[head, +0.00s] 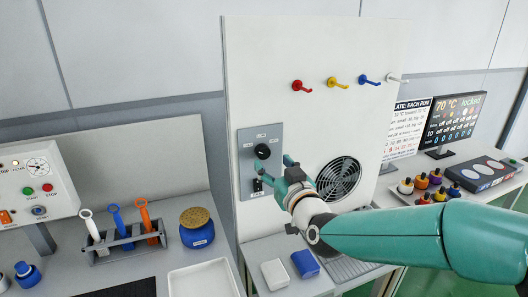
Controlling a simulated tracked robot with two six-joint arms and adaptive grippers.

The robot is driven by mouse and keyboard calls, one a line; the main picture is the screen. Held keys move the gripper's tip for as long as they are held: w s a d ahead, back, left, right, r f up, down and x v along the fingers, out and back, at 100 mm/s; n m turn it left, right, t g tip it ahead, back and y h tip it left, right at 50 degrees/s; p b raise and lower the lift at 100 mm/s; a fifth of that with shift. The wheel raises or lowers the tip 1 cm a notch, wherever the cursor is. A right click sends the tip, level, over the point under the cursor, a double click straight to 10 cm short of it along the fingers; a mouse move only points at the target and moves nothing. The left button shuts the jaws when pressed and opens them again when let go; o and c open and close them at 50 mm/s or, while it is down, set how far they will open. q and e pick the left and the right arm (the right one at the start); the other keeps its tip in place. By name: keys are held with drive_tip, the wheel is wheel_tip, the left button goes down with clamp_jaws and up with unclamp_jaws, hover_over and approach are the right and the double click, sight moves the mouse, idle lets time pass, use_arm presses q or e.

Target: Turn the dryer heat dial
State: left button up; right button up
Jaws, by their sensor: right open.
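The black round dial (263,152) sits on a grey control plate (247,140) on the upright white panel. A dark switch (258,186) sits lower on the same plate. My right gripper (274,170) is open, just below and slightly right of the dial. Its fingers point toward the plate, and no object shows between them. I cannot tell whether a finger touches the plate. The dial's small labels are too blurred to read. My left gripper is not in view.
A round fan grille (338,178) is behind my right arm. Coloured hooks (333,83) stick out above. A white block (275,274) and a blue block (305,263) lie below. A screen (453,118) showing 70 °C stands at right. A tool rack (125,243) stands at left.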

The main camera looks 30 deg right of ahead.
sight(264, 153)
drive_tip(key=p+x, duration=0.1)
drive_tip(key=x, duration=0.4)
drive_tip(key=shift+w, duration=0.35)
